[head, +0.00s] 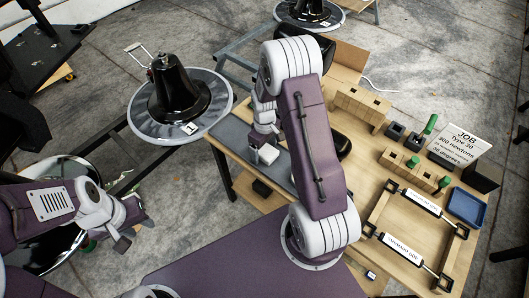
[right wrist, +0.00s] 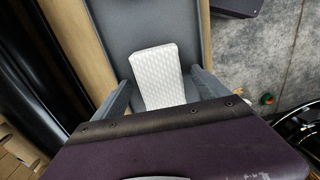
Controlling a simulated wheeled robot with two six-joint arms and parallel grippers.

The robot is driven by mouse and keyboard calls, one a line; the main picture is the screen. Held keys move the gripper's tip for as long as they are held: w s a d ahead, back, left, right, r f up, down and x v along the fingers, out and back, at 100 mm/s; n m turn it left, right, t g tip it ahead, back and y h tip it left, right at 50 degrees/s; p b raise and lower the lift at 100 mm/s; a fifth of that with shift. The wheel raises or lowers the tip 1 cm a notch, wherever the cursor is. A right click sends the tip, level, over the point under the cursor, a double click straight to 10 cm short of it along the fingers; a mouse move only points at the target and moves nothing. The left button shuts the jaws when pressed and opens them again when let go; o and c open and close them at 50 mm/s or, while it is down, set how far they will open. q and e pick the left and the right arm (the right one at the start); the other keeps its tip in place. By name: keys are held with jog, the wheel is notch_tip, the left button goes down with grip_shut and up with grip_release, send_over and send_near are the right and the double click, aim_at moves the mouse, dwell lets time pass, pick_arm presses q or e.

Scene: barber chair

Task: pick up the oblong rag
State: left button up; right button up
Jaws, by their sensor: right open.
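The oblong rag (right wrist: 157,80) is a white, quilted block lying on a grey mat (right wrist: 148,22) in the right wrist view. It also shows as a small white patch in the head view (head: 267,155). My right gripper (right wrist: 161,78) is open, with one grey finger on each side of the rag. Gaps show beside it, and the rag's near end is hidden by the gripper body. In the head view my right gripper (head: 259,143) is over the mat near the table's left edge. My left gripper (head: 121,238) is away at the lower left; its jaws are unclear.
The wooden table (head: 365,165) holds wooden blocks (head: 362,104), a job sign (head: 460,144), a blue tray (head: 467,207) and a frame with labelled bars (head: 413,198). A black bell-shaped object on a round base (head: 179,95) stands left of the table.

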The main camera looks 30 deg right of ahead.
aim_at(264, 147)
jog(key=shift+f, duration=0.15)
jog(key=shift+c, duration=1)
jog(key=c, duration=1.3)
jog(key=shift+r, duration=0.55)
jog(key=r, duration=0.2)
jog(key=w+r+p, duration=0.1)
jog(key=shift+d+r, duration=0.15)
jog(key=shift+r, duration=0.25)
jog(key=w+d+r, duration=0.1)
jog(key=w+r, duration=0.1)
jog(key=w, duration=0.1)
jog(key=w+d+r, duration=0.2)
jog(key=w, duration=0.1)
jog(key=w+d+r+p, duration=0.1)
jog(key=w+r, duration=0.1)
jog(key=w, duration=0.1)
jog(key=shift+w+d+r, duration=0.15)
jog(key=shift+w+d, duration=0.05)
jog(key=shift+w, duration=0.15)
